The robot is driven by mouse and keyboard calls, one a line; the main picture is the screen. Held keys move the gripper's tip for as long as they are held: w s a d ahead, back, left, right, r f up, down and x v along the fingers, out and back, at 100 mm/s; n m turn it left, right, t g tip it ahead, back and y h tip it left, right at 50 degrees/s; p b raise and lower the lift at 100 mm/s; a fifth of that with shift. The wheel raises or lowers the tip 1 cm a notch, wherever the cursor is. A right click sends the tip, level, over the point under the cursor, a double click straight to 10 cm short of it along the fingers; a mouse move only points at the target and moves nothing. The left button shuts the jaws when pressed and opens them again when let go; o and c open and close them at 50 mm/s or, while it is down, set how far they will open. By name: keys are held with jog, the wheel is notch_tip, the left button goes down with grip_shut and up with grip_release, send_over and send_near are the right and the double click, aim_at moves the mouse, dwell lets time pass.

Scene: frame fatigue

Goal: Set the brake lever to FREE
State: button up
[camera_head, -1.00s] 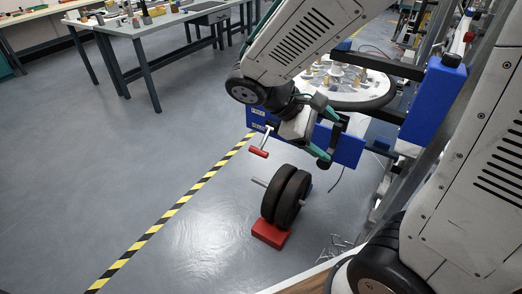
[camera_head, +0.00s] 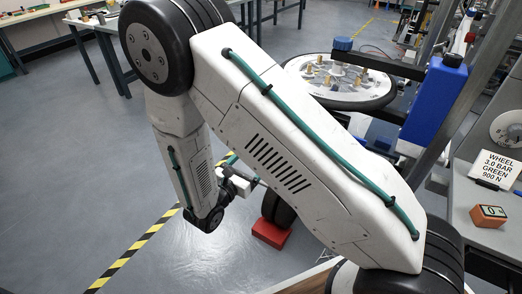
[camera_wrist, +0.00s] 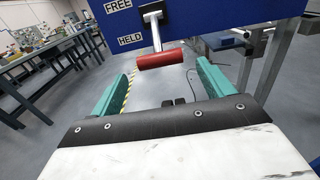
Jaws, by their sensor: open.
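The brake lever's red handle (camera_wrist: 160,59) hangs from a silver arm below a blue panel (camera_wrist: 220,14) in the wrist view. The lever points down, its arm beside the HELD label (camera_wrist: 131,39); the FREE label (camera_wrist: 117,5) is higher up. My gripper (camera_wrist: 162,74) is open, with its two teal fingers spread to the left and right of the handle. The handle appears just beyond the fingertips, and I see no contact. In the head view my gripper (camera_head: 238,182) shows small, and my arm hides the lever and its panel.
A red block (camera_head: 271,234) with dark discs, partly hidden by my arm, stands on the floor. A round wheel plate (camera_head: 340,78) and a blue post (camera_head: 436,100) are behind my arm. A bench at right holds a WHEEL sign (camera_head: 495,168) and an orange box (camera_head: 488,216).

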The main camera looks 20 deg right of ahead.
jog(key=x, duration=0.6)
jog(key=shift+w+d, duration=0.2)
jog(key=shift+d, duration=0.1)
jog(key=c, duration=1.4)
